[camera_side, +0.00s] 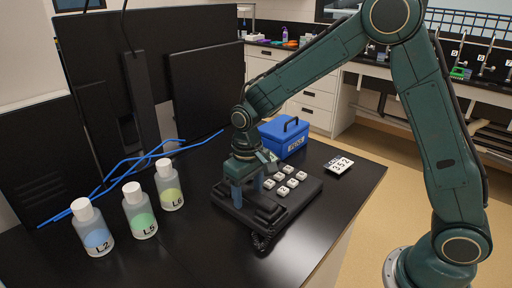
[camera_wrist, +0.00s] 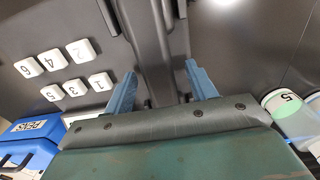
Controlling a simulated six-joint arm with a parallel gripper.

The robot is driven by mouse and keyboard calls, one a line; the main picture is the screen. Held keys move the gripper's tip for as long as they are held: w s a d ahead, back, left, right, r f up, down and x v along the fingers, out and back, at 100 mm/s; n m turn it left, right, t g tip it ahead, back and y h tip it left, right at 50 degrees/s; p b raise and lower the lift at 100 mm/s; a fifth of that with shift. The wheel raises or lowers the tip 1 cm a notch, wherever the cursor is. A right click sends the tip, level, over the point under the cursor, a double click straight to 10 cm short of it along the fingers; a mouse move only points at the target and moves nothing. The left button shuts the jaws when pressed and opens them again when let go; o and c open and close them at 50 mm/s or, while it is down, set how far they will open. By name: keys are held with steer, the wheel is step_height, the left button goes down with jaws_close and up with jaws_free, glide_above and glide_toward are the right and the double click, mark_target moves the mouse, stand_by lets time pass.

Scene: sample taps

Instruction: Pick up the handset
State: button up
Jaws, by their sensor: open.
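The black handset (camera_side: 268,214) lies on a black desk phone (camera_side: 308,190) with pale numbered keys, near the front of the dark bench. In the wrist view the handset (camera_wrist: 150,42) is a long dark bar running up between my fingers. My gripper (camera_side: 248,190) is open and points down over the handset. In the wrist view my blue fingers (camera_wrist: 160,72) stand one on each side of the bar. My gripper hides part of the handset in the side view, and I cannot tell whether the fingers touch it.
Three white-capped bottles, L2 (camera_side: 92,232), L5 (camera_side: 139,215) and L6 (camera_side: 169,190), stand at left. A blue box (camera_side: 285,137) is behind the phone. A numbered card (camera_side: 340,164) lies at right. Blue cables (camera_side: 120,165) run behind the bottles, near dark monitors (camera_side: 205,88).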

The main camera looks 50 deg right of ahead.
mark_target(248, 190)
steer(key=c, duration=1.2)
steer(key=shift+o, duration=0.2)
steer(key=shift+r, duration=0.15)
step_height(248, 190, up, 20)
